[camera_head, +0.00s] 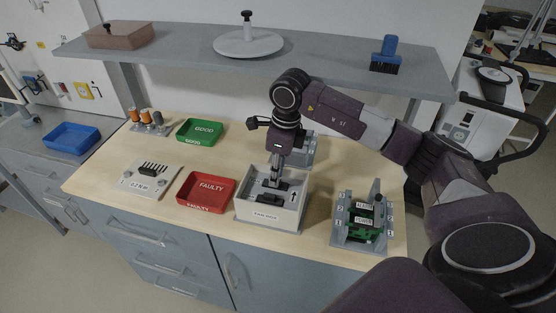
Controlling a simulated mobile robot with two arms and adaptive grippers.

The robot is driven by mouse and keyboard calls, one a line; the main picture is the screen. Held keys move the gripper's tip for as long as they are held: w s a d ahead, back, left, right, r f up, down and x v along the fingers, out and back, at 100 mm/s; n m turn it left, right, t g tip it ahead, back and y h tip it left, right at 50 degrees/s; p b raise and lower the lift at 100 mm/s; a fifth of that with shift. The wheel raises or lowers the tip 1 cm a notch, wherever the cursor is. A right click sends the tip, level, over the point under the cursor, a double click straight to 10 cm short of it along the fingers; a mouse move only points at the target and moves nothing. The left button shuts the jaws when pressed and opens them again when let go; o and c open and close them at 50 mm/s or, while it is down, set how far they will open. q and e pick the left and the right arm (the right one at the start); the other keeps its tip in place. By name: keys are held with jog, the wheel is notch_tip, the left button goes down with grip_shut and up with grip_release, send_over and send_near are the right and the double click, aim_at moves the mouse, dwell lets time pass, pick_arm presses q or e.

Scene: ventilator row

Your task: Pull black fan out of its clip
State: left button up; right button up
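An open light grey box (261,215) with a label on its front and an arrow on its inner face stands near the front edge of the bench. Dark parts (268,197) lie inside it; the black fan and its clip cannot be told apart at this size. My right gripper (274,179) points down into the box, with its fingertips at a dark part. The fingers look close together, but whether they are shut on anything cannot be made out. My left gripper is out of view.
A red FAULTY tray (187,205) is left of the box, a green GOOD tray (183,137) behind it. A grey rack with green boards (345,231) stands right. A grey fixture (302,155) is behind the box. A shelf (330,57) hangs above the bench's back.

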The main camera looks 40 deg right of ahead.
jog(key=shift+a+f, duration=0.1)
jog(key=shift+f, duration=0.5)
grip_shut()
jog(key=shift+w+r, duration=0.1)
jog(key=shift+r, duration=0.15)
dwell(0.4)
jog(key=shift+r+p, duration=2.45)
jog(key=shift+r, duration=1.45)
